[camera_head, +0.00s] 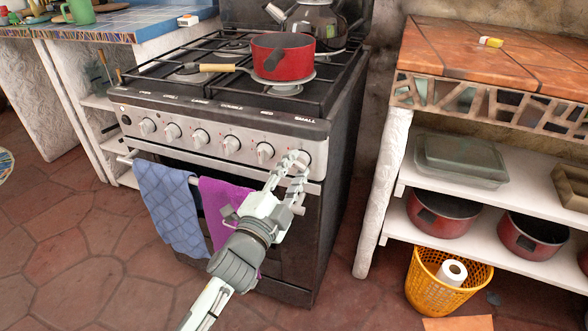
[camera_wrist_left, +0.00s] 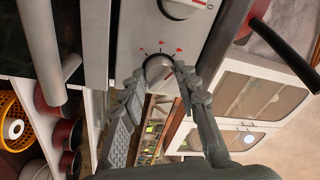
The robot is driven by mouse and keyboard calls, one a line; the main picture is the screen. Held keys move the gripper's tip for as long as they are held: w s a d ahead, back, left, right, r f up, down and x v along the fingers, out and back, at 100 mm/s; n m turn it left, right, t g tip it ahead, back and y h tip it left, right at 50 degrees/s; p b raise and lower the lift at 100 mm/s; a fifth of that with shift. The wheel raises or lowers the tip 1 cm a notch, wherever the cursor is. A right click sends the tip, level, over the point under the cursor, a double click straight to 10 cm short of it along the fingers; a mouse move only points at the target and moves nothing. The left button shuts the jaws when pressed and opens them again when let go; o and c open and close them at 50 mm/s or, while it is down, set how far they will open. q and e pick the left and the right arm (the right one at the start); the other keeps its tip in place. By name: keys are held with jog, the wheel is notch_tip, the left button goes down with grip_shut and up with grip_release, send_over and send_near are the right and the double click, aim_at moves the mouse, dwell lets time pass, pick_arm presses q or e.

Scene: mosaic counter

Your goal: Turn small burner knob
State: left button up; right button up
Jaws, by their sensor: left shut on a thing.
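The small burner knob (camera_wrist_left: 158,65) is the rightmost on the stove's front panel, under the "SMALL" label. In the head view the fingers mostly hide it. My left gripper (camera_head: 296,160) reaches up to the panel from below. In the left wrist view its two fingertips (camera_wrist_left: 160,77) are closed on the knob, one on each side. Small red marks show on the panel around the knob. The right gripper is in neither view.
More knobs (camera_head: 231,145) line the stove panel (camera_head: 184,120) to the left. The oven handle carries a blue towel (camera_head: 167,205) and a purple towel (camera_head: 226,197) close to my left arm. A red pot (camera_head: 283,58) stands on the hob. A shelved counter (camera_head: 480,60) stands to the right.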

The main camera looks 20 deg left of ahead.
pick_arm(q)
jog(key=shift+f, duration=0.1)
jog(key=o, duration=1.2)
jog(key=shift+c, duration=0.2)
jog(key=s+a+f, duration=0.1)
jog(key=s, duration=1.1)
jog(key=shift+a+f, duration=0.1)
jog(key=shift+w, duration=0.1)
grip_shut()
